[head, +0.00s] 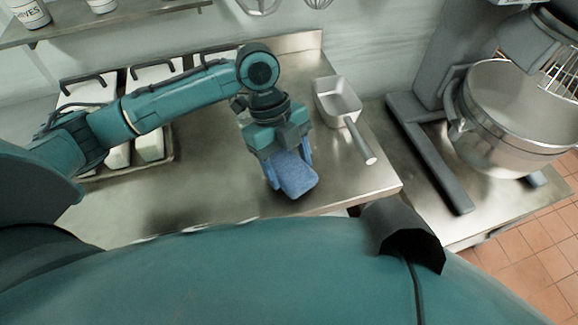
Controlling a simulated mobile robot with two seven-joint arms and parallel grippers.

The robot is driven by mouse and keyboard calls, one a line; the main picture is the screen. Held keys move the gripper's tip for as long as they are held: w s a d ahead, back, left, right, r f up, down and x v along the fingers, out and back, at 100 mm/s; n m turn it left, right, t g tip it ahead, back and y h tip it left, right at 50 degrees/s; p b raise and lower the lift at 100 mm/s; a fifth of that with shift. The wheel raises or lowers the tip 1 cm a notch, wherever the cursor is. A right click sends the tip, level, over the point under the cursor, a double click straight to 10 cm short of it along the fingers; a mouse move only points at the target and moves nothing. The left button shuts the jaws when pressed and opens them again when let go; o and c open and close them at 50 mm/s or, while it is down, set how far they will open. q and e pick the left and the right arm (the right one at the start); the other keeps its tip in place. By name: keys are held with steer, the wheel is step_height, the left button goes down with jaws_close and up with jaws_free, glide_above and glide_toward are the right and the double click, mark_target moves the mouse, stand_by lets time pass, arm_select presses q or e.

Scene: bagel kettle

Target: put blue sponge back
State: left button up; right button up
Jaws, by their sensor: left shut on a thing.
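The blue sponge (294,174) is a soft-edged block in the middle of the head view, over the steel counter near its front right part. My left gripper (288,172) comes down from above and is shut on the sponge, with a finger on each side of it. I cannot tell whether the sponge touches the counter or hangs just above it. My right gripper is not in view.
A metal scoop (338,100) lies right of my left gripper, its handle pointing to the front right. White lidded bins (150,145) stand at the left. A large mixer with a steel bowl (500,120) stands at the right. The front left of the counter (190,200) is clear.

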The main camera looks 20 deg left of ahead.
arm_select(q)
steer(key=shift+f, duration=0.9)
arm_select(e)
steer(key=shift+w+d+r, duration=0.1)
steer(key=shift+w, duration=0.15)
arm_select(q)
steer(key=o, duration=1.3)
steer(key=shift+f, duration=0.15)
steer(key=shift+c, duration=0.2)
